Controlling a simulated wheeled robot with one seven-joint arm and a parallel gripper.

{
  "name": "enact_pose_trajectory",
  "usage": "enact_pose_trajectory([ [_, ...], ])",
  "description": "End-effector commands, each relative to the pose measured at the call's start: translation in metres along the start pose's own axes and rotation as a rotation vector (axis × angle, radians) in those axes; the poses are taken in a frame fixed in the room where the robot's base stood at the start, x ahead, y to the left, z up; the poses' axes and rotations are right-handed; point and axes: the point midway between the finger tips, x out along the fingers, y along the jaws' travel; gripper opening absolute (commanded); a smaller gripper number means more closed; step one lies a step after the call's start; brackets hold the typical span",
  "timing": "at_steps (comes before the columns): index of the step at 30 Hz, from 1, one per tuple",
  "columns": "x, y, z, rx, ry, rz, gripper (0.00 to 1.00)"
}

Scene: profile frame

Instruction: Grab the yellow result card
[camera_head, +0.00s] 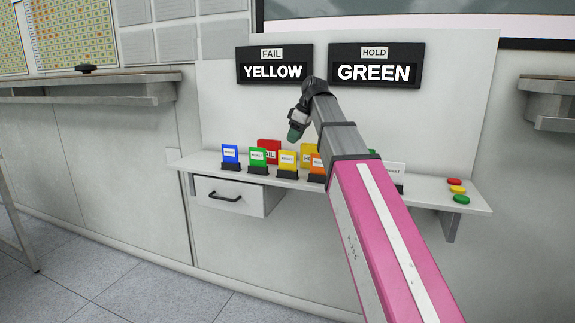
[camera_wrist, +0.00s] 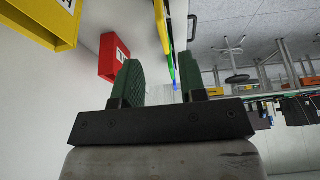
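The yellow result card (camera_head: 288,158) stands upright in a dark holder on the shelf, between a green card and an orange card. A yellow card edge, likely the same card, shows at the top of the wrist view (camera_wrist: 161,26). My gripper (camera_head: 294,134) is above the shelf, above and slightly right of the card and apart from it. In the wrist view my gripper (camera_wrist: 162,88) has its two green fingers spread with nothing between them. My arm hides part of the shelf to the right.
Nearby stand a blue card (camera_head: 230,154), a green card (camera_head: 258,155) and an orange card (camera_head: 317,163). A red FAIL bin (camera_head: 269,146) and a yellow bin (camera_head: 309,150) stand behind. Signs read FAIL YELLOW (camera_head: 273,66) and HOLD GREEN (camera_head: 375,66). Coloured buttons (camera_head: 457,189) sit at right.

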Motion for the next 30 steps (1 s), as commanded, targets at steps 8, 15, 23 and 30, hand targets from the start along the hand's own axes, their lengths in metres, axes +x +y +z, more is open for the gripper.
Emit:
enact_pose_trajectory([
  [8, 0.026, -0.001, 0.0, 0.0, 0.0, 0.0, 0.38],
  [15, 0.053, -0.006, 0.003, 0.0, -0.001, -0.001, 0.38],
  [23, 0.075, -0.005, 0.002, 0.001, 0.0, 0.0, 0.38],
  [30, 0.075, -0.004, 0.002, 0.0, 0.0, 0.001, 0.12],
])
